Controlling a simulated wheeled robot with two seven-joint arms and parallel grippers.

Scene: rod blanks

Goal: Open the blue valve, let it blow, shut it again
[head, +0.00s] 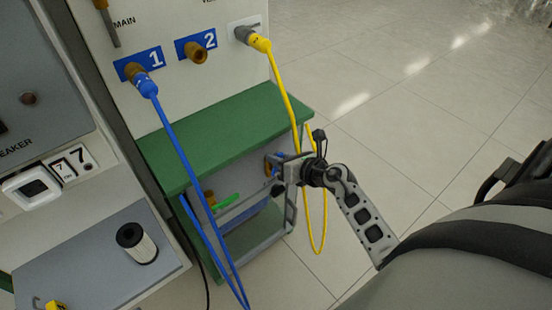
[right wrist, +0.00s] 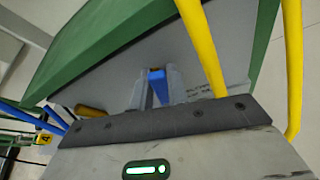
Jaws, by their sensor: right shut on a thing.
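My right gripper (head: 277,166) is at the front right of the green-topped stand, below its top edge. In the right wrist view its two fingers (right wrist: 156,92) are closed on the narrow blue handle of the blue valve (right wrist: 157,80). In the head view only a little blue of the valve (head: 278,155) shows by the fingers; the rest is hidden by the gripper. Which way the handle is turned is hard to tell. My left gripper is not in view.
A green-handled valve (head: 227,201) sits under the green top (head: 225,130). A yellow hose (head: 286,88) hangs close to my right gripper. A blue hose (head: 183,155) runs down from port 1 (head: 146,64). A white roll (head: 137,243) stands on a grey surface at left.

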